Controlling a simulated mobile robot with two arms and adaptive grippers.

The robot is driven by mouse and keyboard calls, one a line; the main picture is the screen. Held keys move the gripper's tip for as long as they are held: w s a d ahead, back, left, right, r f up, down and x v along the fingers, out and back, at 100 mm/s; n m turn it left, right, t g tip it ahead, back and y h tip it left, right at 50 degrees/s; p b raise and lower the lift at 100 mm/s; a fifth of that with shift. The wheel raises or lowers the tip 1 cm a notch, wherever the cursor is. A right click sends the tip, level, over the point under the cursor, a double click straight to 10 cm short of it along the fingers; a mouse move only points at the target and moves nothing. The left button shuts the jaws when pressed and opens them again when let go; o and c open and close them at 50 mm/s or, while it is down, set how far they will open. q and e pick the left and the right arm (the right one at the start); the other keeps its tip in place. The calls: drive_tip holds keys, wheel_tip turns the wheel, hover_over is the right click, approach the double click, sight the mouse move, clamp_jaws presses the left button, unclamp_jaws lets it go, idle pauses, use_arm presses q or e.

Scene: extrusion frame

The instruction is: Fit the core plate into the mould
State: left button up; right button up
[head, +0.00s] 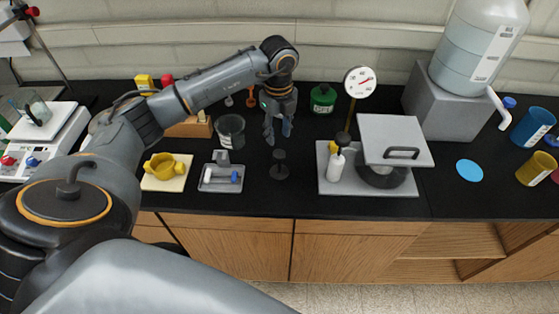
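My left gripper (278,132) hangs over the middle of the bench, fingers pointing down and apart, with nothing visible between them. A dark knobbed piece (280,165) stands on the bench just below and in front of it, apart from the fingers. Further left, a yellow round piece with side lugs (165,167) sits on a cream square plate (149,184). I cannot tell for sure which of these are the core plate and the mould. My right gripper is out of view.
Behind the tray stands a dark translucent cup (230,131). To the right are a dial gauge (360,82), a white bottle (336,166) and a grey lid (395,132) over a dark pot. The front bench strip is mostly free.

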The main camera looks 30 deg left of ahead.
sight(279, 172)
use_arm(q)
wheel_tip(279, 172, down, 14)
drive_tip(key=b, duration=0.8)
drive_tip(key=shift+w+d+r+b, duration=0.1)
drive_tip(key=shift+d+r+b, duration=0.05)
drive_tip(key=shift+r+b, duration=0.15)
clamp_jaws()
